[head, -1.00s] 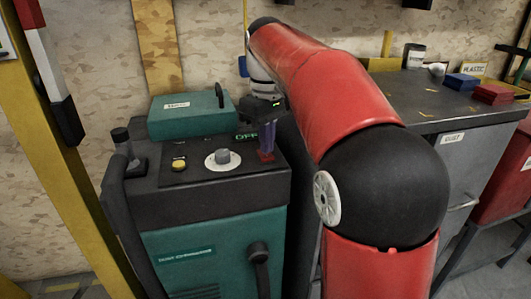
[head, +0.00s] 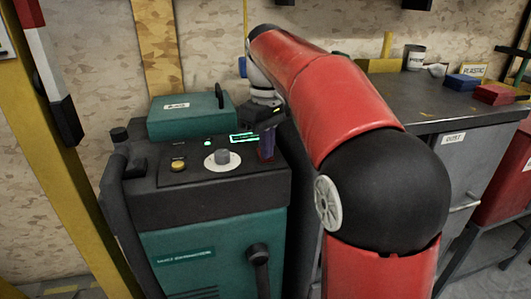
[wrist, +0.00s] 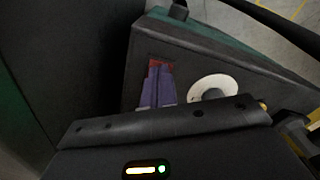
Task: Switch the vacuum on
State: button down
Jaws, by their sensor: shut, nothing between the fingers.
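The vacuum (head: 215,250) is a teal and black cabinet at the left of the head view. Its dark top panel has a white dial with a grey knob (head: 222,157), a yellow button (head: 178,165), a lit green lamp (head: 207,143) and a lit green display (head: 244,138), too blurred to read. My gripper (head: 266,153) points down at the panel's right side, shut and empty. In the wrist view its purple fingers (wrist: 157,82) are together over a red switch (wrist: 160,64), which they largely hide. I cannot tell whether they touch it. The white dial (wrist: 213,88) is beside them.
A teal case (head: 188,115) lies on the back of the vacuum. A black hose (head: 115,200) runs down its left side. A dark grey workbench (head: 440,105) with blue and red boxes stands at the right. A yellow post (head: 60,170) is at the far left.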

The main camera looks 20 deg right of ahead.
jog(key=shift+r+p, duration=2.1)
jog(key=shift+r, duration=1.4)
jog(key=s+f+m+t, duration=0.2)
jog(key=s+f, duration=0.5)
jog(key=s, duration=0.4)
jog(key=s+f+m+t, duration=0.3)
jog(key=s+f, duration=0.4)
jog(key=s, duration=0.4)
jog(key=shift+f+m+t, duration=0.3)
jog(key=shift+f+m, duration=0.05)
jog(key=shift+m, duration=0.15)
